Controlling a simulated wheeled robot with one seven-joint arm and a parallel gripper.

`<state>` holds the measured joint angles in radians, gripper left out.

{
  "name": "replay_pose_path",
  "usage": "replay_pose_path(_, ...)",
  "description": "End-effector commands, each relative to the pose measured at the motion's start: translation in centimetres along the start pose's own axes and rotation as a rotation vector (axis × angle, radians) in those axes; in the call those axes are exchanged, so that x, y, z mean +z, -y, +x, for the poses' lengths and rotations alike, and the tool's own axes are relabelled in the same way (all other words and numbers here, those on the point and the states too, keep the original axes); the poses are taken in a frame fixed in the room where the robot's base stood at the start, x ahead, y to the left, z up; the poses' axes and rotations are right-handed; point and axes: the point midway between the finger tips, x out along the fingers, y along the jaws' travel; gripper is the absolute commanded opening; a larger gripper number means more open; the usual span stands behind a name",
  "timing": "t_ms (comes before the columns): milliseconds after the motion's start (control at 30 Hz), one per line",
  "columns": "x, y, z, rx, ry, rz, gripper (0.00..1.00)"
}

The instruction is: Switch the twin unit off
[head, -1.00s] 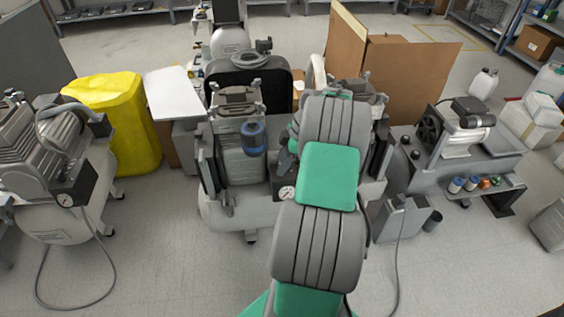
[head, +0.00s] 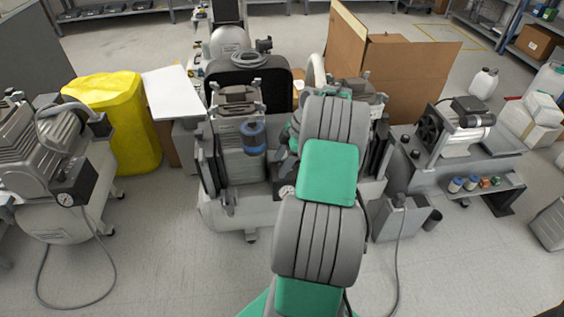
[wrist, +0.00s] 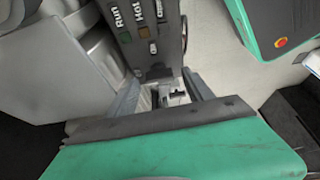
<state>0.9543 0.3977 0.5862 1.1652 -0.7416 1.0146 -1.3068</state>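The twin unit (head: 228,212) stands in the middle of the head view, a light grey tank with two motor-pump sets on top. A blue-banded cylinder (head: 253,137) and a round gauge (head: 287,191) show on its front. My arm covers its right half and hides my gripper there. In the wrist view a dark control box (wrist: 150,35) with the labels "Run" and "Hot", small coloured lamps and smaller lettering lies just beyond my gripper (wrist: 163,80). The two fingers are apart, with the box's lower end and a small light-and-dark part (wrist: 170,96) showing between them. Contact cannot be told.
Another compressor (head: 60,165) stands at left, beside a yellow-covered bin (head: 120,120). A grey machine (head: 455,145) stands at right, with small cans on its shelf. Cardboard (head: 400,80) stands behind the unit. The front floor is mostly clear, with hoses on it.

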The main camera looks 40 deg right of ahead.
Motion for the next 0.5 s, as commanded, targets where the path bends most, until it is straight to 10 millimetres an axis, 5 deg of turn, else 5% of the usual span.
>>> replay_pose_path(267,-0.1,0.0,-0.6,0.001,0.0,0.0,0.6)
replay_pose_path(500,-0.1,-0.1,-5.5,0.002,0.0,0.001,0.6)
